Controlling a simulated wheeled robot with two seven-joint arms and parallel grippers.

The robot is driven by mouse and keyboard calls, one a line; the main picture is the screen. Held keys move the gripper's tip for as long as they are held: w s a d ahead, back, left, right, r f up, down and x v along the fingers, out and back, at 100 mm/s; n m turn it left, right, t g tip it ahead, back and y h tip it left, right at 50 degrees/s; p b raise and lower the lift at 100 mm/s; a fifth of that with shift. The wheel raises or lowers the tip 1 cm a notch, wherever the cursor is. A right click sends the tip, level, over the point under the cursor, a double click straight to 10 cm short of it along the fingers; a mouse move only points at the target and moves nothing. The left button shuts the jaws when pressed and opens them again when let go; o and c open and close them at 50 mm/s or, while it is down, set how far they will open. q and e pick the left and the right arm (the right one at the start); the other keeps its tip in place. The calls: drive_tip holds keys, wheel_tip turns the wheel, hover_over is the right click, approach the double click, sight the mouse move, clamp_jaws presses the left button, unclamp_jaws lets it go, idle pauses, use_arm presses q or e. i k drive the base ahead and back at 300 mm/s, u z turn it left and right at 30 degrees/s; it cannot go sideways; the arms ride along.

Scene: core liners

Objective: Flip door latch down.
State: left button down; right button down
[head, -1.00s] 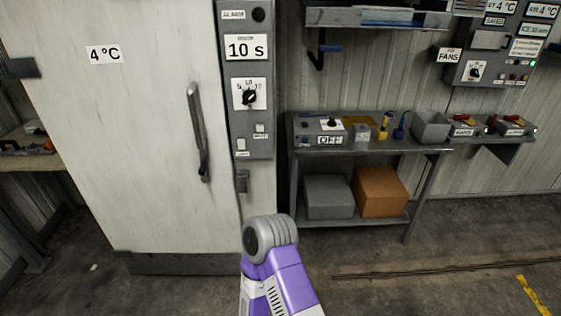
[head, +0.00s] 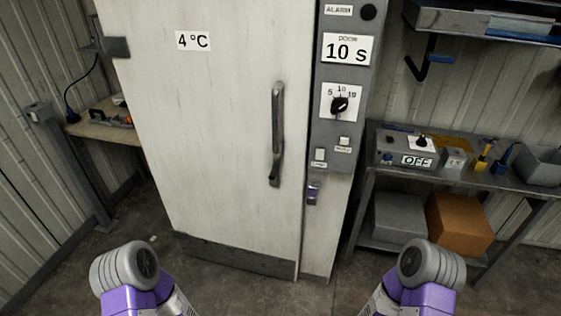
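The white door (head: 205,130) is shut in the head view, with a "4 °C" label and a long upright grey handle (head: 277,135). A small latch (head: 313,192) sits on the frame right of the door's edge, below the control panel. It is small, with a purplish tint, and I cannot tell its position for sure. My two arms show at the bottom of the view, left and right, well short of the door. Neither gripper is in view.
The control panel (head: 343,90) with a "10 s" display and a dial stands right of the door. A metal table (head: 450,172) with boxes below is at the right. A wooden bench (head: 105,125) is at the left. Floor before the door is clear.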

sight(272, 176)
drive_tip(key=k, duration=1.25)
drive_tip(key=u, duration=0.25)
drive_tip(key=i, duration=0.4)
drive_tip(key=u, duration=0.7)
drive_tip(key=i, duration=1.05)
drive_tip(key=z, duration=0.7)
drive_tip(key=i, duration=0.85)
drive_tip(key=z, duration=0.75)
